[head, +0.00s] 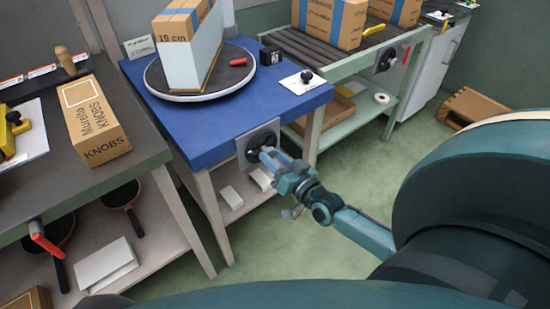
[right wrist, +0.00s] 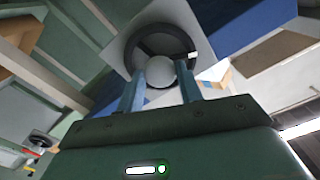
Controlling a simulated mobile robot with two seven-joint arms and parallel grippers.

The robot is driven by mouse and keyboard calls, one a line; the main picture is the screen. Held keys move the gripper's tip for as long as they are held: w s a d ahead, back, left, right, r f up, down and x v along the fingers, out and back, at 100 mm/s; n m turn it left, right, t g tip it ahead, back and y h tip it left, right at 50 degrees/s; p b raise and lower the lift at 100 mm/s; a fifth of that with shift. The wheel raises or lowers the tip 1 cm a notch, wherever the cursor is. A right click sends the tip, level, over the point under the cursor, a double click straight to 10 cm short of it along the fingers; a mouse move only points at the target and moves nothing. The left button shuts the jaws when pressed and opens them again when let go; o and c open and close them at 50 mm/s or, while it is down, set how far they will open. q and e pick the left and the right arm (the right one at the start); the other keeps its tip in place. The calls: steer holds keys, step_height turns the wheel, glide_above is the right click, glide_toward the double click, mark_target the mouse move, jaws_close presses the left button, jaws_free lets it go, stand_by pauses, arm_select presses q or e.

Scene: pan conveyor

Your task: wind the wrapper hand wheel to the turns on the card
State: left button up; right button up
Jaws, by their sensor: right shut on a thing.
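The black hand wheel (head: 253,147) sits on a grey plate on the front side of the blue wrapper table (head: 210,118). My right gripper (head: 268,157) is at the wheel. In the right wrist view the dark wheel ring (right wrist: 137,38) has a white mark at its right, and my right gripper's fingers (right wrist: 162,84) are shut on a round grey knob (right wrist: 160,72). A small white card (head: 139,46) stands at the table's back left corner; its print is too small to read. A round turntable (head: 180,94) carries a carton (head: 176,27) with blue tape. My left gripper is out of view.
A dark workbench (head: 150,150) at left holds a KNOBS box (head: 92,120), with pans on the shelf below. A roller conveyor (head: 300,45) with cartons stands behind right. A black knob on a white plate (head: 303,83) is at the table's right. Green floor is clear in front.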

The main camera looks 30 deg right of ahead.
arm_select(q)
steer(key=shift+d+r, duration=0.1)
arm_select(e)
steer(key=o, duration=1)
steer(key=shift+s, duration=0.1)
arm_select(q)
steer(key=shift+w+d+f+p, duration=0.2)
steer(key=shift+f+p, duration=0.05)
steer(key=shift+p, duration=0.45)
arm_select(e)
steer(key=s+d, duration=0.1)
steer(key=s, duration=1.2)
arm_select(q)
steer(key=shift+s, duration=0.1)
